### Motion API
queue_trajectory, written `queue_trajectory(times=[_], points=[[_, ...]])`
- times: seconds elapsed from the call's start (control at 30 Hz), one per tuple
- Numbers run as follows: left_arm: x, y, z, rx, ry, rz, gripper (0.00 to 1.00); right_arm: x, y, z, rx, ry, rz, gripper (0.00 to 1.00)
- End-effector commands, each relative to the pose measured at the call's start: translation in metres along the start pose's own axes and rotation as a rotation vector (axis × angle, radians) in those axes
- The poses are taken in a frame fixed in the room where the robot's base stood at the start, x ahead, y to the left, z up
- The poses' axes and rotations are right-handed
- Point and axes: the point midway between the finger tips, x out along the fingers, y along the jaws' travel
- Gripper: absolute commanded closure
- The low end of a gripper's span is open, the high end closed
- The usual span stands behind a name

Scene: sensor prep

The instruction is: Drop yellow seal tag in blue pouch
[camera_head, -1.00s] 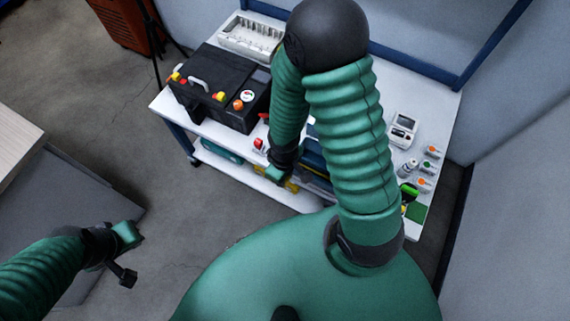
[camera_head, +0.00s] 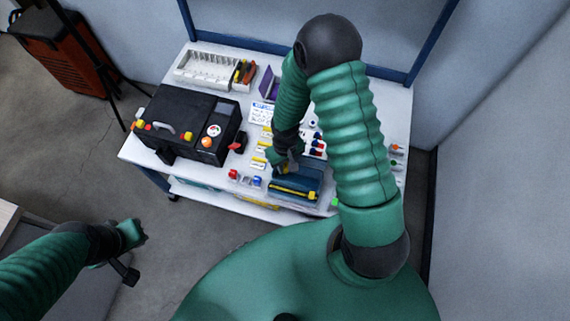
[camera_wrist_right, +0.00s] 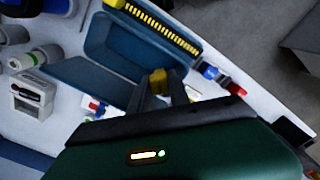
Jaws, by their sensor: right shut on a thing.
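The blue pouch (camera_head: 312,174) lies open at the front of the white table, with a yellow-and-black strip along its near edge. It also shows in the right wrist view (camera_wrist_right: 108,58). My right gripper (camera_head: 288,166) is over the pouch's edge. In the right wrist view, my right gripper (camera_wrist_right: 160,88) is shut on a small yellow seal tag (camera_wrist_right: 158,76), seen against the pouch's rim. I cannot tell how high the tag is above the pouch. My left gripper (camera_head: 128,252) hangs off the table at the left; its fingers are unclear.
A black case (camera_head: 185,115) with a handle and coloured knobs stands left on the table (camera_head: 215,185). Several yellow-marked labels lie left of the pouch. A white tray (camera_head: 205,70) stands at the back. Small red and blue parts (camera_head: 240,178) lie at the front.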

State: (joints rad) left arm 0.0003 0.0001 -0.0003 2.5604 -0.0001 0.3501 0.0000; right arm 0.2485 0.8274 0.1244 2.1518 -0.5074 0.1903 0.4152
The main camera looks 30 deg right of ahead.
Motion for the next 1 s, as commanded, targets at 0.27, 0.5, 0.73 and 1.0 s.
queue_trajectory(times=[0.27,0.5,0.73,1.0], points=[[0.0090,0.0002,0.0018,0.001,0.001,0.000,1.00,0.0093,0.0000,0.0005,0.000,0.000,0.000,1.00],[0.0088,0.0002,0.0018,0.001,0.001,0.000,1.00,0.0091,-0.0003,0.0003,-0.001,0.000,0.001,0.58],[0.0088,0.0002,0.0018,0.000,0.001,0.000,1.00,0.0090,0.0009,0.0002,0.001,0.001,0.001,0.52],[0.0089,0.0002,0.0018,0.001,0.001,0.000,1.00,0.0091,0.0018,-0.0001,0.002,0.001,0.002,0.52]])
